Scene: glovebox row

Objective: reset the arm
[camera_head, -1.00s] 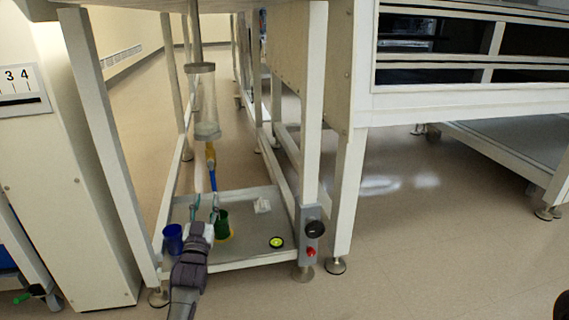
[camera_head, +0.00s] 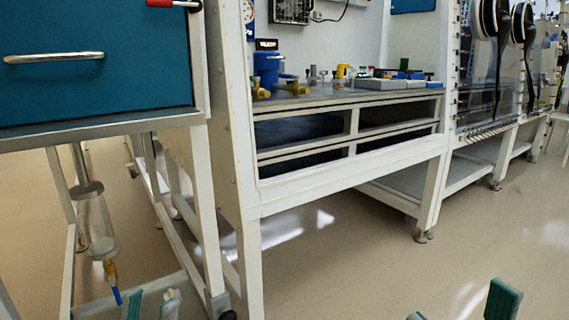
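My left gripper (camera_head: 153,304) shows at the bottom left edge of the head view. Its two green fingertips point up with a gap between them, and I see nothing in the gap. It appears in front of the low grey shelf (camera_head: 90,308) under the teal cabinet. My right gripper (camera_head: 460,307) is at the bottom right edge, over bare floor in the picture. Its green fingertips stand wide apart with nothing between them. The rest of both grippers and both arms are below the frame.
A clear cylinder with a yellow and blue tip (camera_head: 102,248) hangs above the shelf, near my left gripper. A teal cabinet (camera_head: 95,65) and white frame posts (camera_head: 203,190) stand close by. A bench (camera_head: 350,168) with small items runs behind. The floor at right is open.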

